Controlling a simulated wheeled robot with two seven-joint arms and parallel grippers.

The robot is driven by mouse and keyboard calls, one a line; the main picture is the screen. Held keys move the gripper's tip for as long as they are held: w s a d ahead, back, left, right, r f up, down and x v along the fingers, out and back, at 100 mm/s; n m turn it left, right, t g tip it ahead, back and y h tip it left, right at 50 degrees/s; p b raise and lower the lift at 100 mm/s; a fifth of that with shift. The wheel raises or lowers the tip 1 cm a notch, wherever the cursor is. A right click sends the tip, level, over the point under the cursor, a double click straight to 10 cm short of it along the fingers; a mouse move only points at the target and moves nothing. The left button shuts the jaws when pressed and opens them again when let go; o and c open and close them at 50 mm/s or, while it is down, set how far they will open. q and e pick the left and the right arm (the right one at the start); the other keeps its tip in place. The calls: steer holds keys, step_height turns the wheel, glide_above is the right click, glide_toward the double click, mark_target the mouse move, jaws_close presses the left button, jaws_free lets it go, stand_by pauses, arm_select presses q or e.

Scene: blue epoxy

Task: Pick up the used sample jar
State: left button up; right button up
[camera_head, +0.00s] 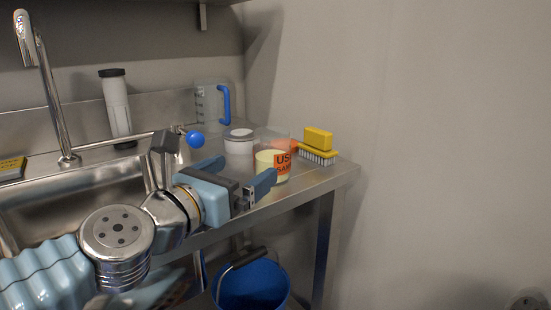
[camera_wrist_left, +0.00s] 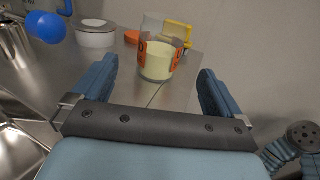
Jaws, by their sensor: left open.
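The used sample jar (camera_head: 272,158) is a clear jar with pale yellow contents and an orange label reading "US… SAM…". It stands upright near the front edge of the steel counter. In the left wrist view the jar (camera_wrist_left: 157,60) is ahead of the fingers, between their lines and apart from them. My left gripper (camera_head: 240,182) is open and empty, just in front and to the left of the jar in the head view; its two blue fingers also show in the left wrist view (camera_wrist_left: 157,88). My right gripper is not in view.
A white lidded tub (camera_head: 239,142) stands left of the jar, a measuring jug (camera_head: 208,105) behind. A yellow brush (camera_head: 318,142) and an orange item lie to the right. The sink (camera_head: 75,195) and tap (camera_head: 50,90) are left. A blue bucket (camera_head: 252,285) is below.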

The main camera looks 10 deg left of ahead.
mark_target(262, 159)
arm_select(q)
steer(key=x, duration=0.5)
steer(key=shift+w, duration=0.3)
steer(key=x, duration=0.5)
steer(key=shift+w+d, duration=0.15)
steer(key=shift+c, duration=0.3)
steer(key=c, duration=1.1)
